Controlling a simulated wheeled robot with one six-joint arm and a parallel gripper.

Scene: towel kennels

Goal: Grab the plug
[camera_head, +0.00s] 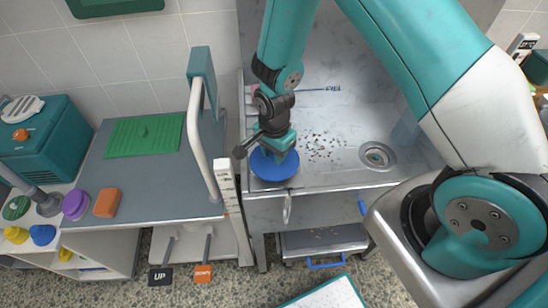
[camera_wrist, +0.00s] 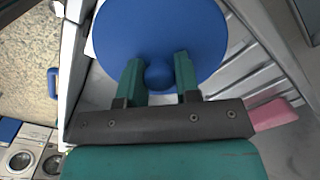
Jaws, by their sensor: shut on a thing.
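The plug, a blue round disc with a small ball knob, shows in the head view (camera_head: 270,172) at the front left of the steel tub. In the wrist view the blue disc (camera_wrist: 160,30) fills the top middle, with its knob between my fingers. My gripper (camera_head: 276,148) is right over the disc, and its two green fingers (camera_wrist: 158,75) are shut on the knob. Whether the disc touches the metal under it I cannot tell. The drain (camera_head: 377,155) lies open to the right of the plug.
A grey table (camera_head: 150,190) with a white rail (camera_head: 200,150) stands left of the tub. A green mat (camera_head: 145,137) and an orange block (camera_head: 107,203) lie on it. Dark specks (camera_head: 322,147) lie on the tub floor. A thin blue-ended rod (camera_head: 318,89) lies at the back.

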